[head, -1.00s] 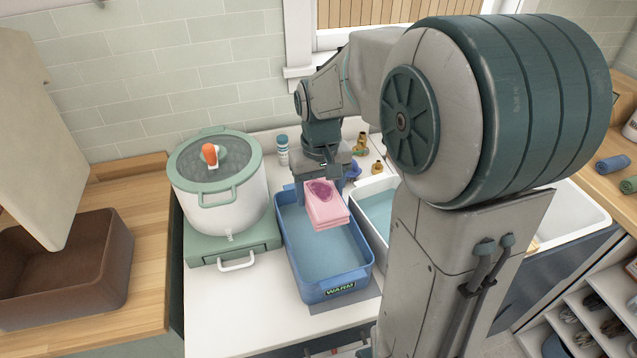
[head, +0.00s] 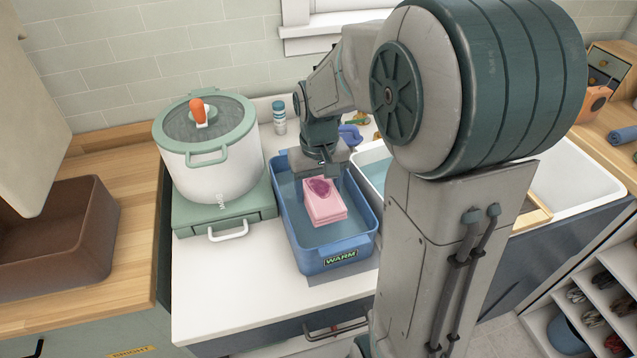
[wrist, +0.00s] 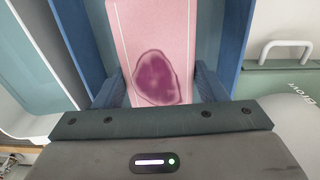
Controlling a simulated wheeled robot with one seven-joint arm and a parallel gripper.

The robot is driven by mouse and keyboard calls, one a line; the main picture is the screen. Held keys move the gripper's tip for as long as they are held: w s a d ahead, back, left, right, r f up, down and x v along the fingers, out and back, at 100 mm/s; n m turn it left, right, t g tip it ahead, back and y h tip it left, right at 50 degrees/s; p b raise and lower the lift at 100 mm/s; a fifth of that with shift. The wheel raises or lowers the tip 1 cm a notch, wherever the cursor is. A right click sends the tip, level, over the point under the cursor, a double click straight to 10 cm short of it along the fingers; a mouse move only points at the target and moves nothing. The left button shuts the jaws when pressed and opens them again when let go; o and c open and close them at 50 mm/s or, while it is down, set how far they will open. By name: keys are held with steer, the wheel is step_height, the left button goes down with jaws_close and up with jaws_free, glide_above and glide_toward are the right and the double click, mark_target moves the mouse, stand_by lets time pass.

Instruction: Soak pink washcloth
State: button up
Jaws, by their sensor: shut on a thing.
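The pink washcloth (head: 325,202) is folded into a thick pad with a dark purple stain on its top. The stain fills the middle of the wrist view, on the pink cloth (wrist: 150,30). My gripper (head: 324,176) is shut on the washcloth's far end and holds it inside the blue tub (head: 348,249) labelled WARM. Bluish water lies in the tub around the cloth. I cannot tell how much of the cloth's underside is in the water.
A white pot with a green lid (head: 208,150) stands on a green base left of the tub. A white basin with water (head: 377,172) is close on the right, partly behind my arm. A brown bin (head: 62,235) sits on the wooden counter. White counter in front is clear.

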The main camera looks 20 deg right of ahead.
steer(key=shift+f, duration=0.1)
steer(key=o, duration=1.1)
steer(key=shift+c, duration=0.2)
step_height(320, 180, up, 8)
steer(key=p, duration=0.6)
steer(key=s+r+t, duration=0.2)
steer(key=s+r, duration=0.1)
steer(key=s, duration=0.4)
steer(key=s+r+t, duration=0.1)
steer(key=s+r, duration=0.2)
steer(key=s, duration=0.4)
steer(key=shift+s+m+t, duration=0.15)
steer(key=shift+m+t, duration=0.15)
steer(key=shift+t, duration=0.1)
